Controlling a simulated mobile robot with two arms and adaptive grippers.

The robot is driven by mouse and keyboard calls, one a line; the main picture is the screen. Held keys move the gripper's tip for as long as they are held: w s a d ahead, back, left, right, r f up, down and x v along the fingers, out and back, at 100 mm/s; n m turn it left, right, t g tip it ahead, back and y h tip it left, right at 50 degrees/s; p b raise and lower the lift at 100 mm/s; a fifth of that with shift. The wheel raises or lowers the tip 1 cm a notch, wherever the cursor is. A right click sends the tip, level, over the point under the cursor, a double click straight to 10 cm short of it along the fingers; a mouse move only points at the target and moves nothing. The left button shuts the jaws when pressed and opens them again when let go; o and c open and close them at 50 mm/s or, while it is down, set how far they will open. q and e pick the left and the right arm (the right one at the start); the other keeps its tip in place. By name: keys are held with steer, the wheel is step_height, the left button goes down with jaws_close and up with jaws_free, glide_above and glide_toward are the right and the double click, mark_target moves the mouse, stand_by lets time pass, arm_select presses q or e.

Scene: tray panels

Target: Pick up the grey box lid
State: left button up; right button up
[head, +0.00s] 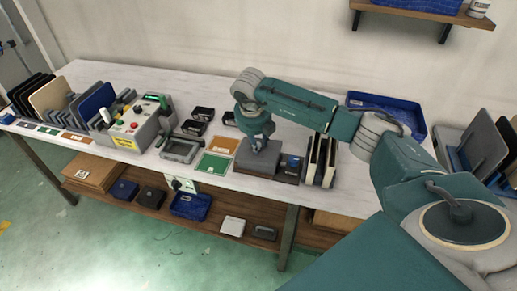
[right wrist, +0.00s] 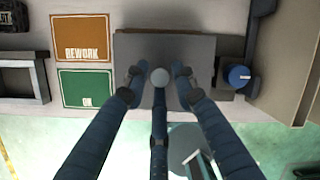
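The grey box lid (head: 243,158) is a flat grey panel lying on top of a dark low box (head: 262,179) near the front edge of the table. In the right wrist view the lid (right wrist: 203,52) fills the middle and has a round pale knob (right wrist: 160,77). My right gripper (head: 260,144) points down just over the lid. In the right wrist view its fingers (right wrist: 159,83) are spread around the knob with gaps on both sides. The fingertips partly hide the lid. My left gripper is not in view.
Left of the lid are an orange REWORK card (right wrist: 82,38) and a green OK card (right wrist: 85,88). Right of it stand a block with a blue knob (right wrist: 238,75) and upright panels (head: 322,160). A blue tray (head: 398,108) and a control box (head: 135,122) are farther off.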

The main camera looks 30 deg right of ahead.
jaws_close()
steer(key=shift+r, duration=0.15)
steer(key=shift+r, duration=0.7)
step_height(320, 180, up, 22)
stand_by(0.5)
steer(key=shift+f, duration=0.1)
